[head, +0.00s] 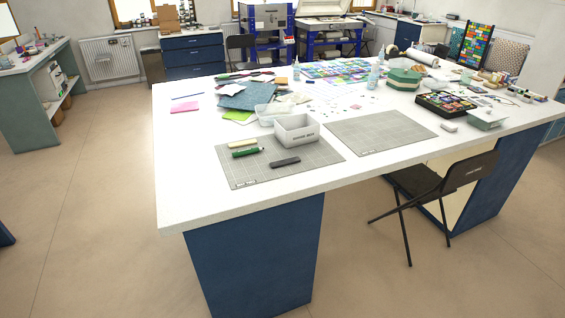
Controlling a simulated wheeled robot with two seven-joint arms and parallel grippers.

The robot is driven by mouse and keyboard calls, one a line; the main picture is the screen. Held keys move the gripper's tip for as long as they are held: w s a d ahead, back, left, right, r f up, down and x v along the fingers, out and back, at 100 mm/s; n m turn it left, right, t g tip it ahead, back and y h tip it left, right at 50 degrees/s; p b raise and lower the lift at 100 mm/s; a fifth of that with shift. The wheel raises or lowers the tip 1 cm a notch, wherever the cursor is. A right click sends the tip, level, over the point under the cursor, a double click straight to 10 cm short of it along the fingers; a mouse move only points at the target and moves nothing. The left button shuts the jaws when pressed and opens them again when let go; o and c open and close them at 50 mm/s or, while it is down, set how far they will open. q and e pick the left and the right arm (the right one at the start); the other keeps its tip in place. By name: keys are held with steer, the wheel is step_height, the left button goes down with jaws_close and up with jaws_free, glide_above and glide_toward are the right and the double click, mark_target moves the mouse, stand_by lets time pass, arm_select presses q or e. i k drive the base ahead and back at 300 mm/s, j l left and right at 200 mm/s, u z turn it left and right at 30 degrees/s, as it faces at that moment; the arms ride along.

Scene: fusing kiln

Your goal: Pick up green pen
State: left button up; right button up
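A green pen-like marker (246,152) lies on the near-left grey cutting mat (236,177) on the large white worktable (188,203). A pale yellow stick (243,143) lies just behind it, and a dark grey stick (285,162) lies to its right and nearer. A white open box (297,130) stands at the mat's back edge, right of the green pen. Neither of my grippers shows in the head view.
A second grey mat (380,132) lies to the right, mostly bare. A black folding chair (440,190) stands at the table's front right. The table's left end is clear. Sheets, bottles and coloured glass crowd the back. Open floor (90,220) lies left of the table.

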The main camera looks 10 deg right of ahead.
mark_target(247, 151)
steer(key=i+j+z, duration=0.1)
steer(key=z, duration=0.3)
steer(key=j+z, duration=0.35)
steer(key=i+j+z, duration=0.1)
steer(key=z, duration=0.3)
steer(key=j+z, duration=0.35)
